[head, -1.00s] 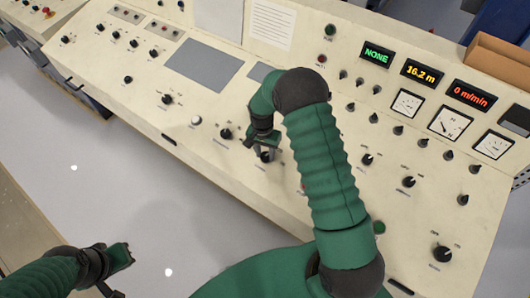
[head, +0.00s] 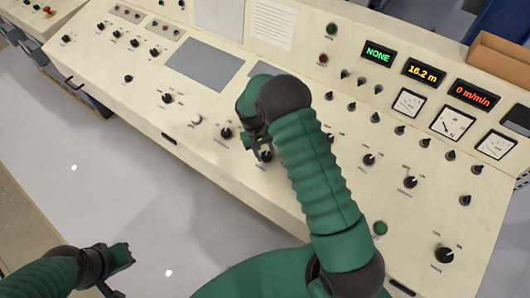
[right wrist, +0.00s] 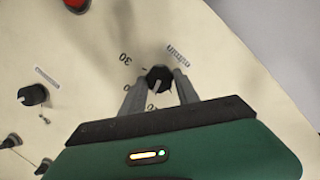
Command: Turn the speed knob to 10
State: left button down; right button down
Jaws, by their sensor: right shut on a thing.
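The black knob in my right gripper shows in the right wrist view (right wrist: 158,78), between the two fingers, on the cream panel. A printed label that seems to read m/min and the mark 30 stand beside it. Its pointer setting is hard to read. In the head view my right gripper (head: 262,150) is at this knob on the lower panel, largely covering it. It is shut on the knob. My left gripper (head: 122,256) is at lower left, off the console and empty; its jaw opening is unclear. A red display (head: 474,96) reads 0 m/min.
Other black knobs, such as one left of the gripper (head: 226,133) and one to the right (head: 369,159), stand close by. A red button (right wrist: 76,3) is near the top of the right wrist view. Green and orange displays (head: 423,72) are at upper right.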

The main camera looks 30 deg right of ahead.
jog(key=shift+w+r+n, duration=0.15)
jog(key=shift+w+n, duration=0.1)
jog(key=shift+n, duration=0.55)
jog(key=c, duration=1.3)
grip_release()
jog(key=o, duration=0.4)
jog(key=shift+s, duration=0.15)
jog(key=b+v, duration=0.2)
jog(key=v, duration=1.4)
jog(key=shift+a+r, duration=0.3)
jog(key=shift+a, duration=0.1)
